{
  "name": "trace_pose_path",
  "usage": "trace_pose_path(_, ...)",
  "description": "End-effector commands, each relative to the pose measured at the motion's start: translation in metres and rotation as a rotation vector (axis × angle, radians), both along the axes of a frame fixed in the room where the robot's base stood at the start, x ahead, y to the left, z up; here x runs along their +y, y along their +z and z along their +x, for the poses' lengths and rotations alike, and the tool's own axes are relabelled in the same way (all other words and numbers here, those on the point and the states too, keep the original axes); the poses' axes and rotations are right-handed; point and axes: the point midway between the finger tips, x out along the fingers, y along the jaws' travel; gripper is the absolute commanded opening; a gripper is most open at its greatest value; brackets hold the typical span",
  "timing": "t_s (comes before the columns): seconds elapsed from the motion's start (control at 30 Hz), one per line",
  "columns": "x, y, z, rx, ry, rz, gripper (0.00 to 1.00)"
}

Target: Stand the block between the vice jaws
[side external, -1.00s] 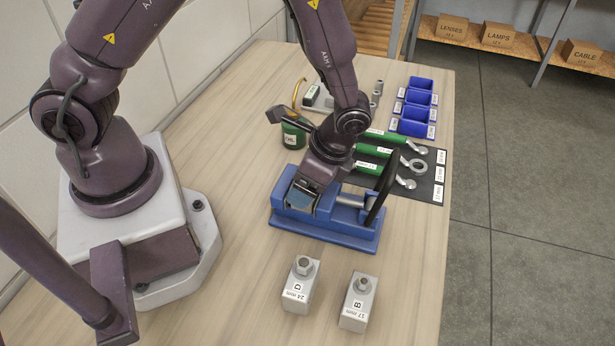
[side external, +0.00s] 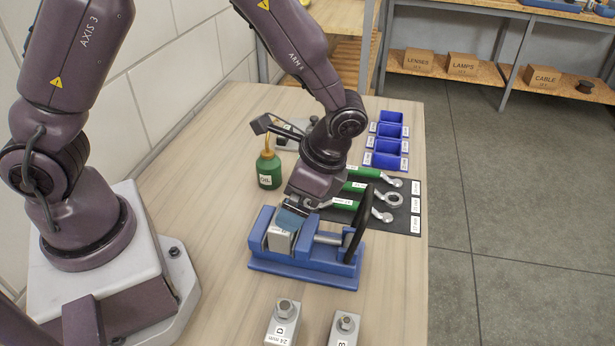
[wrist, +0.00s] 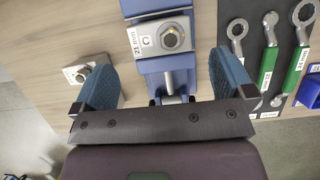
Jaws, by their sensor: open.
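The block marked C, 21 mm, with a bolt on top, stands upright between the jaws of the blue vice (side external: 305,275). It shows as a grey block (side external: 281,241) in the side view and from above in the wrist view (wrist: 158,50). The vice also shows in the wrist view (wrist: 152,8). My gripper (side external: 290,215) is just above the block, and the blue fingertips cover part of its top in the side view. In the wrist view my gripper (wrist: 164,75) is open, with a finger well clear on each side of the block.
Block D (side external: 282,325) and block B (side external: 343,328) stand at the front. Green-handled spanners (side external: 345,203) lie on a dark mat behind the vice. A green oil can (side external: 269,170) stands behind left, and blue bins (side external: 388,148) stand farther back. The bench left of the vice is clear.

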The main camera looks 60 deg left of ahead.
Motion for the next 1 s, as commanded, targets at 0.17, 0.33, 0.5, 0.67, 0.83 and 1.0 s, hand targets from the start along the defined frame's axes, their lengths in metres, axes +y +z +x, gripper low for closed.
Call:
trace_pose_path(0.17, -0.009, 0.030, 0.009, -0.003, 0.000, -0.001, 1.00)
trace_pose_path(0.33, -0.013, 0.045, 0.013, -0.004, 0.003, -0.002, 1.00)
trace_pose_path(0.5, -0.005, 0.076, 0.010, -0.082, 0.073, -0.038, 1.00)
trace_pose_path(0.67, 0.015, 0.129, -0.008, -0.260, 0.234, -0.115, 1.00)
trace_pose_path(0.83, 0.037, 0.175, -0.040, -0.466, 0.422, -0.200, 1.00)
trace_pose_path(1.0, 0.053, 0.204, -0.076, -0.659, 0.588, -0.277, 1.00)
